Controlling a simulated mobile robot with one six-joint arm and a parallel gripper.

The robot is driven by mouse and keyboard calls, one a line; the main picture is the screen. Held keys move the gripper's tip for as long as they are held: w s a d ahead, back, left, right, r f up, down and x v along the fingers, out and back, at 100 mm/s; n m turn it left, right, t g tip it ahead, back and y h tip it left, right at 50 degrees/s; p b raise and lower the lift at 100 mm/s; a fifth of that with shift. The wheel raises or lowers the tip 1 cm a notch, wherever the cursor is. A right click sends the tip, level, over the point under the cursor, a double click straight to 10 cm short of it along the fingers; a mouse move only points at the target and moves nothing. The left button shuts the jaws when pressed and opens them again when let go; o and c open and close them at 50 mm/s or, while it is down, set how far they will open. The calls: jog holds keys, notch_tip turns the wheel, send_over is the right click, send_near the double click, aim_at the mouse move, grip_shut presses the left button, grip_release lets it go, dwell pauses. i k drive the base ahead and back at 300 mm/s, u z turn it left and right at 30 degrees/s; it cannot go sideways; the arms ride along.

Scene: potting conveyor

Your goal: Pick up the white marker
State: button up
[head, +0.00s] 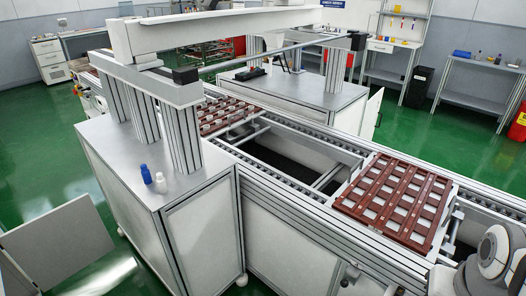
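I cannot make out a white marker in the head view. The closest small upright items are a blue bottle (146,174) and a white bottle-like item (160,182) with a bluish top. They stand side by side on the grey cabinet top (115,160) at the left. Whether the white one is the marker, I cannot tell. A rounded light-grey part of my arm shows at the lower right edge. My gripper is outside the picture.
A conveyor (290,190) runs diagonally, with an open gap in its middle. A red-brown slotted tray (395,200) lies at its near right, another (225,115) farther back. Metal posts and a beam (200,30) rise over the cabinet. Green floor (40,165) is clear at left.

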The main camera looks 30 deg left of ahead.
aim_at(162, 186)
jog(key=u, duration=2)
